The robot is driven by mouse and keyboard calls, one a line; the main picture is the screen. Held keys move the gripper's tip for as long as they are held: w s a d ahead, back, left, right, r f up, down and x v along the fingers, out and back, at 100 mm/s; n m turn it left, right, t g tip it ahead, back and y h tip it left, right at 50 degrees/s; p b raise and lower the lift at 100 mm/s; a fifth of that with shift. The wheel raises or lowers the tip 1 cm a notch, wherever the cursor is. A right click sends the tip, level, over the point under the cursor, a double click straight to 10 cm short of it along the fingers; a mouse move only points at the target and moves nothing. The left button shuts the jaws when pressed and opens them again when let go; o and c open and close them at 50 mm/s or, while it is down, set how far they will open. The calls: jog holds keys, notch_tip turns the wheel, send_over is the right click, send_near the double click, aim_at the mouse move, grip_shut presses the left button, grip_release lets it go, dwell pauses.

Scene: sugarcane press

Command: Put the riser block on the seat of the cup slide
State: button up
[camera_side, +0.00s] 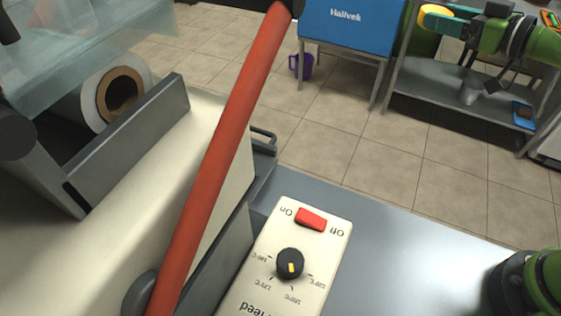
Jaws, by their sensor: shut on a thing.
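I do not see the riser block, the cup slide or its seat in the side view. My gripper is not in view either, so what it holds does not show. The side view is filled by a cream and grey machine (100,225) with a long red bar (222,140) slanting up across it. I cannot tell any part of this machine as the cup slide.
A control box (262,285) with a red switch (311,219) and black knob (290,263) sits on the grey worktop (400,265). A roll (112,97) is at left. A green and black part (535,283) is at lower right. Behind are a blue box (350,27) and a metal shelf (440,90).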

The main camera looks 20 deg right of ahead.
jog(key=w+a+f+n+g+y, duration=0.3)
jog(key=w+a+n+g+y, duration=0.15)
jog(key=a, duration=0.75)
jog(key=w+a+f+n+g+y, duration=0.25)
jog(key=w+a+n+y, duration=0.2)
jog(key=a, duration=0.75)
jog(key=s+a+f+n+g+y, duration=0.1)
jog(key=a+f+n+g, duration=0.1)
jog(key=a+g, duration=0.3)
jog(key=s+a+f+n+g+y, duration=0.1)
jog(key=a+f+n+g, duration=0.15)
jog(key=a, duration=0.35)
jog(key=s+a+f+n+g+h, duration=0.1)
jog(key=s+a+f+n+g, duration=0.35)
jog(key=a, duration=0.25)
jog(key=f+g, duration=0.1)
jog(key=f, duration=0.2)
jog(key=d+f+g, duration=0.1)
jog(key=f, duration=0.2)
jog(key=f+n+g+h, duration=0.1)
jog(key=f, duration=0.3)
jog(key=shift+s+d, duration=0.2)
jog(key=shift+s, duration=0.05)
jog(key=shift+f, duration=0.1)
